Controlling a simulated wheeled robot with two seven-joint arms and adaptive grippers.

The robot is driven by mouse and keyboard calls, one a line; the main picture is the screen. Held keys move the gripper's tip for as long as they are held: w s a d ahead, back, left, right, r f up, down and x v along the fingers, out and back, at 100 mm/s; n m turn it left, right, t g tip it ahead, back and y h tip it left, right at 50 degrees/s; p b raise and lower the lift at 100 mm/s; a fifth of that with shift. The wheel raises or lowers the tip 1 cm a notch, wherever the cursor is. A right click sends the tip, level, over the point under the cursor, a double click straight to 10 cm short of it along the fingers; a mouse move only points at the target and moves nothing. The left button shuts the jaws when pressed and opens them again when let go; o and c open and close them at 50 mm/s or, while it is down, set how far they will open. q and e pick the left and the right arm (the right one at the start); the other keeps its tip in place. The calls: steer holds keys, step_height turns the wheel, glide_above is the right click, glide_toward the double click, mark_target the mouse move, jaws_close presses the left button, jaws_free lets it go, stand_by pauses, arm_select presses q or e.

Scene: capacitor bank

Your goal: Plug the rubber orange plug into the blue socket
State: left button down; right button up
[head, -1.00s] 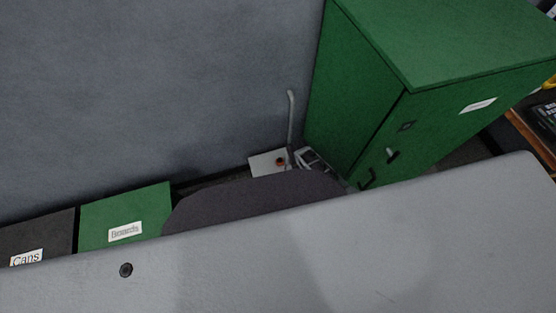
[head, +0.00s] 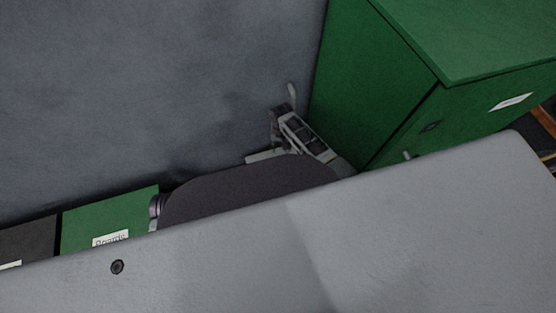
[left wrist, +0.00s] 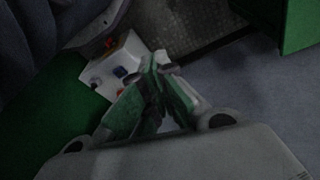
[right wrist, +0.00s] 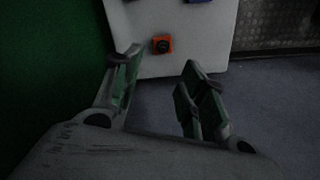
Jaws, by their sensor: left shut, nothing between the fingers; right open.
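A white box (left wrist: 104,70) shows in the left wrist view with a blue socket (left wrist: 120,72) and small orange parts. An orange square part (right wrist: 161,44) with a dark round centre is on the white panel (right wrist: 195,30) in the right wrist view; I cannot tell whether it is the plug. A blue part is cut off at that view's top edge. My right gripper (right wrist: 160,64) is open and empty, with the orange part beyond its fingertips; it shows in the head view (head: 300,132). My left gripper (left wrist: 161,62) is shut and empty, beside the box in its view.
A tall green cabinet (head: 375,90) stands right of my right gripper in the head view. A green bin (head: 110,218) and a dark bin (head: 28,241) stand at left. Grey floor (right wrist: 270,90) shows in the right wrist view.

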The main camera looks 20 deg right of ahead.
mark_target(279, 160)
arm_select(q)
steer(key=shift+r, duration=0.1)
arm_select(e)
steer(key=shift+w+r, duration=0.1)
stand_by(0.3)
steer(key=shift+f+b, duration=1.05)
steer(key=shift+f, duration=1.1)
step_height(279, 160, down, 2)
steer(key=shift+f+b, duration=0.1)
steer(key=shift+b, duration=0.45)
steer(key=shift+f+b, duration=0.35)
steer(key=shift+f, duration=0.75)
arm_select(q)
steer(key=r, duration=0.1)
steer(key=d+r+t, duration=0.1)
steer(key=r, duration=0.1)
steer(key=shift+d+r+h, duration=0.2)
steer(key=shift+r+h, duration=0.1)
steer(key=shift+w+r, duration=0.2)
